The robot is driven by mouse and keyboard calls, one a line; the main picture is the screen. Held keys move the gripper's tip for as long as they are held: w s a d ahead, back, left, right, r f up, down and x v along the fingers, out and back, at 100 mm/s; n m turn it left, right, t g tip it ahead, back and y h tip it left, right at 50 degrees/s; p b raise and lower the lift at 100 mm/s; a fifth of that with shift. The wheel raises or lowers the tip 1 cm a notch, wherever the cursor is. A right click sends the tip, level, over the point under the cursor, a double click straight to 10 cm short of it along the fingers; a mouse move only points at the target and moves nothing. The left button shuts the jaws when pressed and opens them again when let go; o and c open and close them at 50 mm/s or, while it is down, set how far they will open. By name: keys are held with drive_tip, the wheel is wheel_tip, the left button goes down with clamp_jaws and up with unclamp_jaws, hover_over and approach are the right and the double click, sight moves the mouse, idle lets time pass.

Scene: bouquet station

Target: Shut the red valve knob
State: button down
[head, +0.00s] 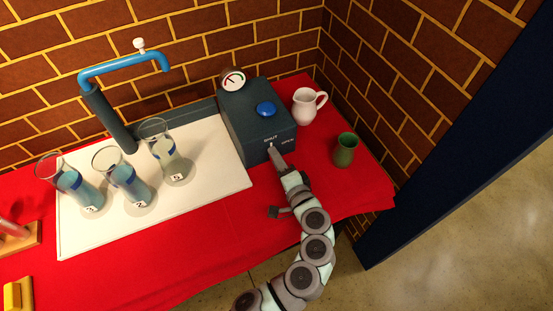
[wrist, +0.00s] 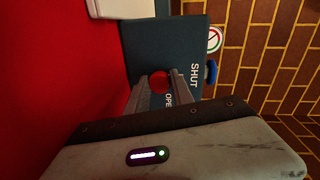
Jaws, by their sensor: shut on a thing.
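The dark teal valve box (head: 243,117) stands on the red cloth at the right of the white board, with "SHUT" and "OPEN" lettering on its front. In the head view my gripper (head: 272,150) reaches that front near the lettering and hides the knob. In the wrist view the red valve knob (wrist: 159,77) shows on the dark box face (wrist: 148,42), between the fingers of my gripper (wrist: 160,76), which is shut on it. I cannot tell which marking the knob points to.
A blue button (head: 265,109) and a round gauge (head: 233,80) are on the box. A white jug (head: 306,106) and green cup (head: 345,150) stand to its right. Several glasses with bluish liquid stand on the white board (head: 215,200), beside a blue tap (head: 118,65).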

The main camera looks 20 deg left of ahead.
drive_tip(key=shift+f, duration=0.15)
drive_tip(key=c, duration=1.4)
unclamp_jaws()
drive_tip(key=p+v, duration=0.1)
drive_tip(key=v, duration=1)
drive_tip(key=shift+p, duration=0.3)
drive_tip(key=shift+a, duration=0.1)
